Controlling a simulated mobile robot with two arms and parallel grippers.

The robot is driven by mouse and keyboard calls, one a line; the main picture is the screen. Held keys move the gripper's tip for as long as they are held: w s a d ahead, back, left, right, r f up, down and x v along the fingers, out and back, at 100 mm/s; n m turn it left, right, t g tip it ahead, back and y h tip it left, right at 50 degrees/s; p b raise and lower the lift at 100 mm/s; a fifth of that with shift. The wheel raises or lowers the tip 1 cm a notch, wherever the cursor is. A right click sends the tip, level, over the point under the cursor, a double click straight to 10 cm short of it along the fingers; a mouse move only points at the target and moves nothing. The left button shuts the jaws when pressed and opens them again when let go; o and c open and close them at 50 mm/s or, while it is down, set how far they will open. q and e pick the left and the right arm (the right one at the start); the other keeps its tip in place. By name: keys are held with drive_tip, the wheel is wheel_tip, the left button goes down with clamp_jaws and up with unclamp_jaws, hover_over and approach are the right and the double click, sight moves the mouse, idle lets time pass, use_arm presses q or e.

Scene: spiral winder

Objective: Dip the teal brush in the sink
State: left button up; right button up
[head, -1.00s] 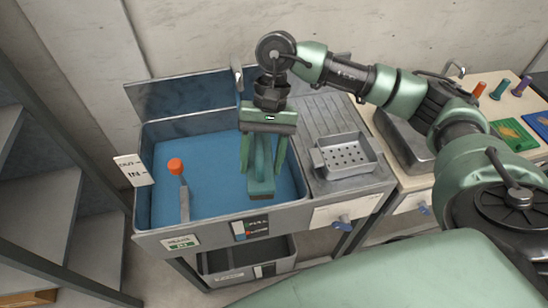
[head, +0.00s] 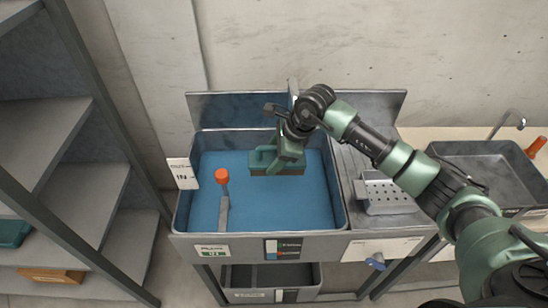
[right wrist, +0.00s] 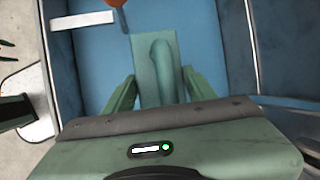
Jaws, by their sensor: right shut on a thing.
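The teal brush (head: 262,159), with a brown bristle edge underneath, is over the back part of the blue sink (head: 320,207). My right gripper (head: 290,153) is shut on it from above, and the brush lies level, lengthwise across the picture. In the right wrist view the brush (right wrist: 156,62) shows its raised grip between the two fingers of my right gripper (right wrist: 160,92). The blue of the sink (right wrist: 205,35) lies beneath it. I cannot tell whether the bristles touch the blue surface. My left gripper is not in view.
An orange-topped upright piece (head: 222,177) stands in the sink's left part. A perforated metal tray (head: 388,194) sits on the drainboard to the right. A white IN/OUT sign (head: 183,174) is at the left rim. Grey shelves (head: 45,140) stand at the left.

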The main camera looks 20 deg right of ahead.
wheel_tip(320, 180, down, 14)
drive_tip(key=b, duration=0.8)
drive_tip(key=shift+f, duration=0.25)
drive_tip(key=shift+f+b, duration=0.8)
wheel_tip(320, 180, up, 10)
drive_tip(key=p, duration=0.6)
drive_tip(key=shift+r+p, duration=2.25)
drive_tip(key=shift+r, duration=2.25)
